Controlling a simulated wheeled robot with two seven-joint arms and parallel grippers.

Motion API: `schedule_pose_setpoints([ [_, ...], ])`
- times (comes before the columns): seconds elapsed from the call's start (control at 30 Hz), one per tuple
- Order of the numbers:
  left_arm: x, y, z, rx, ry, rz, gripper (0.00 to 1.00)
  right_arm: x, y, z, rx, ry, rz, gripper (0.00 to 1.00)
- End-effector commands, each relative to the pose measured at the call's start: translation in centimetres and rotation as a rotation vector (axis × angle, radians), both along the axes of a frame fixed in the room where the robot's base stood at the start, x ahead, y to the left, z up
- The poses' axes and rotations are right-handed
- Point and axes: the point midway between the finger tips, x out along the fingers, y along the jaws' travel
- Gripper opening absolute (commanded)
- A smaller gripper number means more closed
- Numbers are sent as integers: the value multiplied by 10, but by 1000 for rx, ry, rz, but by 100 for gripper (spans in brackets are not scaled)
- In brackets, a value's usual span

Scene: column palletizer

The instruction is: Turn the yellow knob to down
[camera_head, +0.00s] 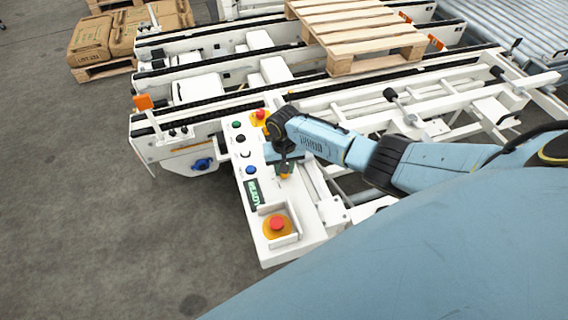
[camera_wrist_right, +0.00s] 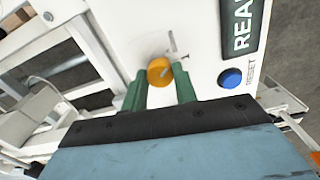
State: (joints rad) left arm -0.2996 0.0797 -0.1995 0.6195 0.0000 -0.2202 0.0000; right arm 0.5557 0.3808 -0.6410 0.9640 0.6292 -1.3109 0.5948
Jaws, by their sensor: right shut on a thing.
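The yellow knob (camera_wrist_right: 159,71) sits on the white control panel (camera_wrist_right: 205,50), between the two green fingertips of my right gripper (camera_wrist_right: 158,78) in the wrist view. The fingers are shut on its sides. A pale line on the knob's face slants toward the upper right in that view. In the head view my right gripper (camera_head: 284,167) reaches down onto the panel, and the arm hides most of the knob. My left gripper is not in view.
A blue RESET button (camera_wrist_right: 231,78) and a green READY display (camera_wrist_right: 243,25) are close by. A red emergency stop (camera_head: 277,224) is at the panel's near end, and another red button (camera_head: 260,114) at its far end. White conveyor frames (camera_head: 220,100) and a wooden pallet (camera_head: 345,25) lie behind.

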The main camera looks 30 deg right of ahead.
Motion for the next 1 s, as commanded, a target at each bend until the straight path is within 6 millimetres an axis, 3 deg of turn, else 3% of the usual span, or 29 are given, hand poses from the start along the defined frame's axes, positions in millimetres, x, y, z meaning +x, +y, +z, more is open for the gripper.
schedule_pose_setpoints([
  [0.3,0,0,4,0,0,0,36,0,0,0,0,1,104,6],
  [0.77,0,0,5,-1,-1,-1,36,0,0,0,-1,0,121,6],
  [0.8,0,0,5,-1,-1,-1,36,0,0,0,-1,0,121,30],
  [0.97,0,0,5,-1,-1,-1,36,0,0,0,0,0,120,50],
  [1.0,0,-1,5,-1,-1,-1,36,0,0,0,0,0,120,50],
])
